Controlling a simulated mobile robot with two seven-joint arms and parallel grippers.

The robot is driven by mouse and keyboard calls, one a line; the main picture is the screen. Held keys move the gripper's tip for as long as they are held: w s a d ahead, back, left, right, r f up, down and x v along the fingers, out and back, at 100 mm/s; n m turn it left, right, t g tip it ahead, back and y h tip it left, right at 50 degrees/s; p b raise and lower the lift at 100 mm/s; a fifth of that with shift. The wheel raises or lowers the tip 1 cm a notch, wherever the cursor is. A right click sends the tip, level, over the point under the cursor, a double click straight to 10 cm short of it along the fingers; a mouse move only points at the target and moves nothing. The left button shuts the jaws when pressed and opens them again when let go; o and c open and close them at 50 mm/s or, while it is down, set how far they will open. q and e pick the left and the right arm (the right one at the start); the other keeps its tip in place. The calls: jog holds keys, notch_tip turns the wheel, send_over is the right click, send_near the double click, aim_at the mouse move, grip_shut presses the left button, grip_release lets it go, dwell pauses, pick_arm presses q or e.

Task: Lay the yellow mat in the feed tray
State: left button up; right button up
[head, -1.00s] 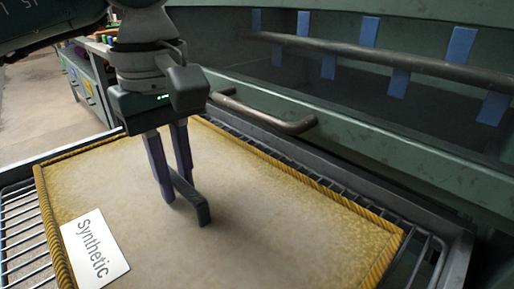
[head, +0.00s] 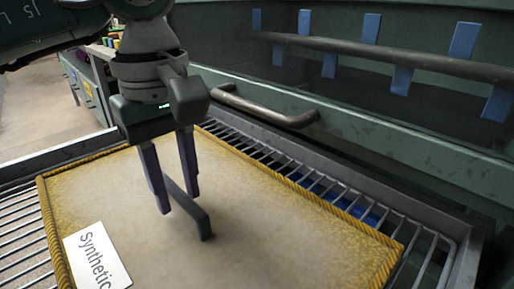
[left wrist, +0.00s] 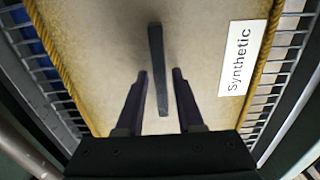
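The yellow mat (head: 280,240), with a braided yellow border, a beige middle and a white "Synthetic" label (head: 97,258), lies flat over the wire bars of the feed tray (head: 437,243). Tray bars show on both sides of the mat in the left wrist view (left wrist: 285,68). A dark bar handle (head: 204,225) stands on the mat's middle. My left gripper (head: 180,204) is open, its purple fingers on either side of the handle, with gaps visible in the left wrist view (left wrist: 160,73). The mat's near edge is cut off in the head view. My right gripper is not in view.
A green machine with a grey tubular handle (head: 266,106) stands behind the tray. Above it runs a pipe (head: 420,66) with several blue tabs. A blue thing (head: 355,208) shows below the tray bars. Floor is open at the far left.

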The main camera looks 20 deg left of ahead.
aim_at(177, 191)
pick_arm(q)
jog(key=shift+o, duration=0.8)
jog(key=shift+r+p, duration=0.25)
jog(key=shift+p, duration=0.05)
notch_tip(177, 191, up, 13)
jog(key=p, duration=0.2)
jog(key=shift+f, duration=0.15)
